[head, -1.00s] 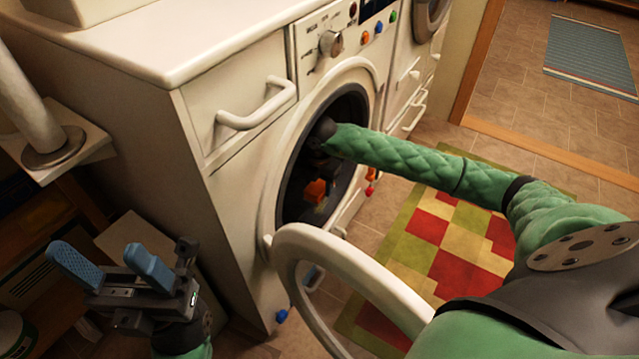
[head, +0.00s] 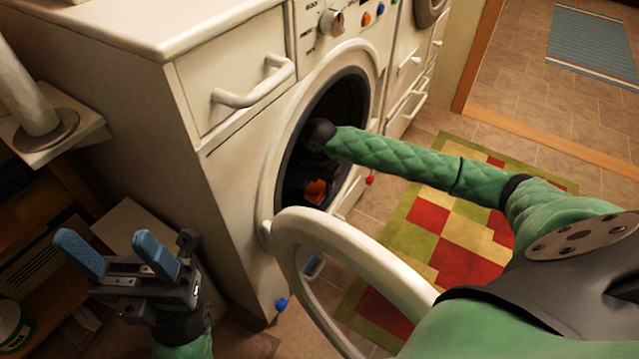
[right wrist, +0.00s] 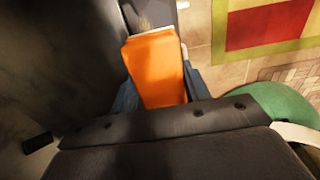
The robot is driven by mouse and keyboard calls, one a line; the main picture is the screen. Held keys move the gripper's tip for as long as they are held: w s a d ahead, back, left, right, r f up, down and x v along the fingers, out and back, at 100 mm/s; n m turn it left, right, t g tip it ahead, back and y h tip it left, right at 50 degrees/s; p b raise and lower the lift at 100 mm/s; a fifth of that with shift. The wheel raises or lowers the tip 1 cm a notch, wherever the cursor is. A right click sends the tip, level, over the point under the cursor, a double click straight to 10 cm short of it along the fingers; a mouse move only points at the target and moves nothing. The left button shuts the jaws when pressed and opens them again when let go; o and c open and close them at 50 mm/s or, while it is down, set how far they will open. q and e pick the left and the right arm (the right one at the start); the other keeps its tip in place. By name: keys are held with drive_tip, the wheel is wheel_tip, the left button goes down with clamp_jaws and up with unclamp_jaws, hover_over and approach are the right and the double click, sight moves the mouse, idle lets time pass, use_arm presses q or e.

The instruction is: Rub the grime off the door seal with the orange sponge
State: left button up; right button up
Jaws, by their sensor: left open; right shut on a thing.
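The orange sponge (right wrist: 157,70) is held between the blue fingers of my right gripper (right wrist: 160,92) in the right wrist view. It also shows as a small orange patch (head: 316,190) inside the washer opening in the head view. A brownish speckled patch of grime (right wrist: 144,22) shows at the sponge's far edge, by the grey door seal (right wrist: 152,6); I cannot tell whether they touch. In the head view the dark seal ring (head: 287,172) lines the opening, and my right forearm partly covers it. My left gripper (head: 112,254) is open and empty, left of the washer.
The washer's round white door (head: 290,232) stands open in front, below my right arm. A white drawer handle (head: 252,88) juts out from the washer's front. A chequered rug (head: 440,240) lies on the floor to the right. A shelf (head: 60,135) with a pipe stands at left.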

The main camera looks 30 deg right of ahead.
drive_tip(key=shift+o, duration=0.3)
drive_tip(key=c, duration=0.6)
drive_tip(key=shift+f, duration=0.45)
idle(0.3)
drive_tip(key=shift+w+d, duration=0.4)
drive_tip(key=shift+d, duration=0.05)
drive_tip(key=shift+r, duration=0.1)
drive_tip(key=shift+s+d, duration=0.1)
drive_tip(key=shift+d, duration=0.4)
